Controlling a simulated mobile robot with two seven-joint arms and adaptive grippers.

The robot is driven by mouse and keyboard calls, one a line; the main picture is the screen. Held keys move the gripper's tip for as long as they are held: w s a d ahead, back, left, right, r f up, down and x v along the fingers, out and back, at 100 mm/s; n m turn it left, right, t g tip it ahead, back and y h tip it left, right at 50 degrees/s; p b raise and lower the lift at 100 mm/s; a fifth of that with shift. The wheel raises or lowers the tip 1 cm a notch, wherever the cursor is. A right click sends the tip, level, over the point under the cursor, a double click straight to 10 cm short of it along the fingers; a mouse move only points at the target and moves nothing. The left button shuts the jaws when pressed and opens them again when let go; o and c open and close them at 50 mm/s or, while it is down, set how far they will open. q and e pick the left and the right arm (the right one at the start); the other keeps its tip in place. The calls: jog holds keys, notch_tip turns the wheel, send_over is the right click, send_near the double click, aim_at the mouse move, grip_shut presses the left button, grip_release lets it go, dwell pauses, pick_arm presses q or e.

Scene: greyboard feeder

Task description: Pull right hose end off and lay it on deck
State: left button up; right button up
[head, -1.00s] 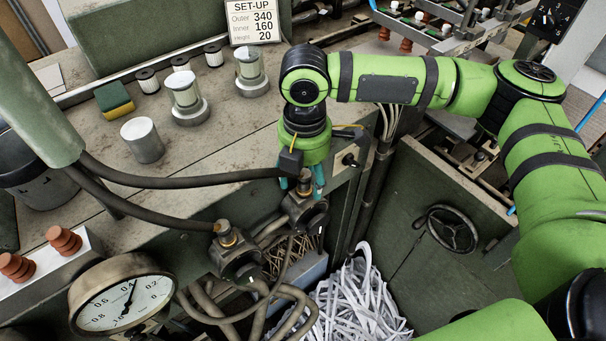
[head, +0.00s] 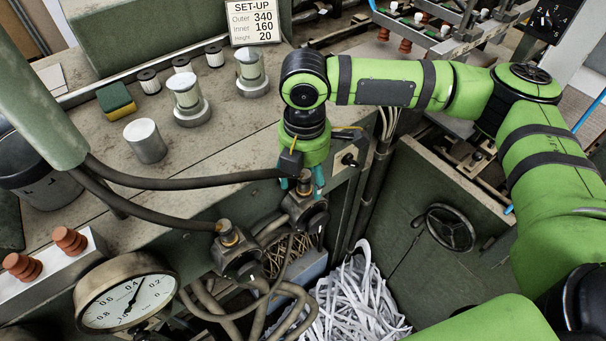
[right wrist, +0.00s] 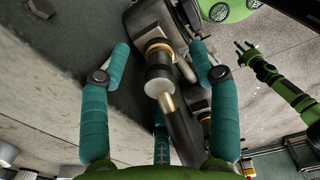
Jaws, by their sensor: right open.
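The right hose end (right wrist: 158,85), with a dark collar and brass rings, sits on the right valve (head: 309,214) at the machine's front edge. Its dark hose (head: 200,182) runs left to a green post. My right gripper (head: 303,188) points down over this hose end. In the right wrist view its teal fingers (right wrist: 160,55) stand apart on both sides of the hose end, with visible gaps. The left hose end (head: 228,233) sits on the left valve (head: 240,260). At the right of the wrist view is a distant green arm with dark fingers (right wrist: 242,52), perhaps my left; its opening is unclear.
The deck (head: 222,145) has bare room left of my right gripper. Metal cylinders (head: 145,141), a sponge (head: 116,100) and small spools stand farther back. A pressure gauge (head: 125,300) is at front left. A bin of white paper strips (head: 355,305) lies below the valves.

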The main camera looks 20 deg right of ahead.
aim_at(304, 172)
grip_shut()
jog(key=shift+r, duration=0.15)
jog(key=shift+r+p, duration=1.5)
jog(key=shift+p, duration=0.05)
jog(key=shift+r, duration=1.35)
